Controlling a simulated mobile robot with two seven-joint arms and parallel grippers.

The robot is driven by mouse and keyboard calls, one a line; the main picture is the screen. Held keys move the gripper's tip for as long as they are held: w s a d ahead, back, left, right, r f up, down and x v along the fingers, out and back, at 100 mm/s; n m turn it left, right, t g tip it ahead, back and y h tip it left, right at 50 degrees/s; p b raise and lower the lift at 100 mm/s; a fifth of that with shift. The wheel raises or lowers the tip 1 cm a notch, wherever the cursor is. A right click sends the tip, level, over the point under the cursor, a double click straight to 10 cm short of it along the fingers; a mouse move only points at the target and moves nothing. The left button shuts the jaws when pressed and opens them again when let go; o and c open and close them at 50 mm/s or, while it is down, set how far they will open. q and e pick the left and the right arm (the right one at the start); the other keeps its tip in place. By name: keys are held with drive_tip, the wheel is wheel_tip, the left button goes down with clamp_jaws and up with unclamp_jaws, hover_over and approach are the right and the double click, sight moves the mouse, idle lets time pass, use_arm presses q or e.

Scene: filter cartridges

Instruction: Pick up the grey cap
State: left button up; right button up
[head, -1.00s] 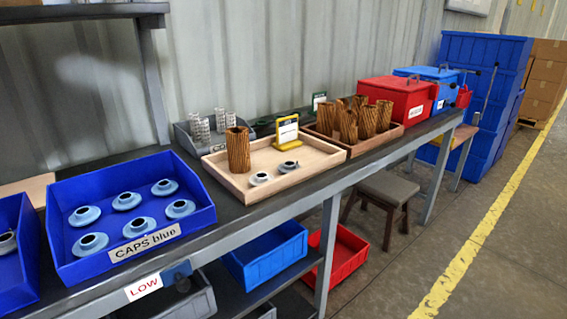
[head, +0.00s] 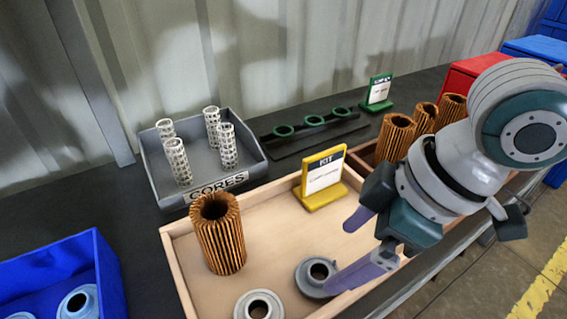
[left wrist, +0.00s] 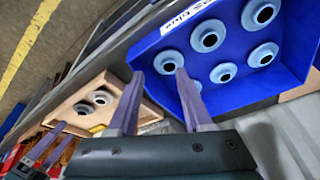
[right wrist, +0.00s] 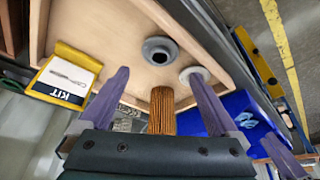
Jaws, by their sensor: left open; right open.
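Two caps lie in the wooden kit tray (head: 180,262). The darker grey cap (head: 314,268) is near the front edge, and a paler cap (head: 259,306) lies left of it. My right gripper (head: 338,256) is open and empty above the tray; one finger overlaps the grey cap's right side in the head view. In the right wrist view the grey cap (right wrist: 160,51) shows beyond and between the open fingertips (right wrist: 158,76), apart from them. My left gripper (left wrist: 159,78) is open and empty over the blue caps bin (left wrist: 168,106), outside the head view.
A brown pleated filter (head: 218,235) stands in the tray's left part, and a yellow KIT sign (head: 322,180) at its back. A grey CORES bin (head: 157,180) holds several white cores behind. More filters (head: 397,135) stand right, behind my right arm. The tray's middle is bare.

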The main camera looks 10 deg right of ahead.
sight(322, 272)
drive_tip(key=shift+s+x, duration=0.25)
drive_tip(key=shift+x, duration=0.85)
drive_tip(key=b+x, duration=0.1)
drive_tip(key=x, duration=0.4)
drive_tip(key=shift+w+d+f+b, duration=0.1)
drive_tip(key=shift+w+f+b, duration=0.1)
drive_tip(key=shift+b, duration=0.2)
drive_tip(key=shift+c, duration=0.2)
drive_tip(key=c, duration=1.1)
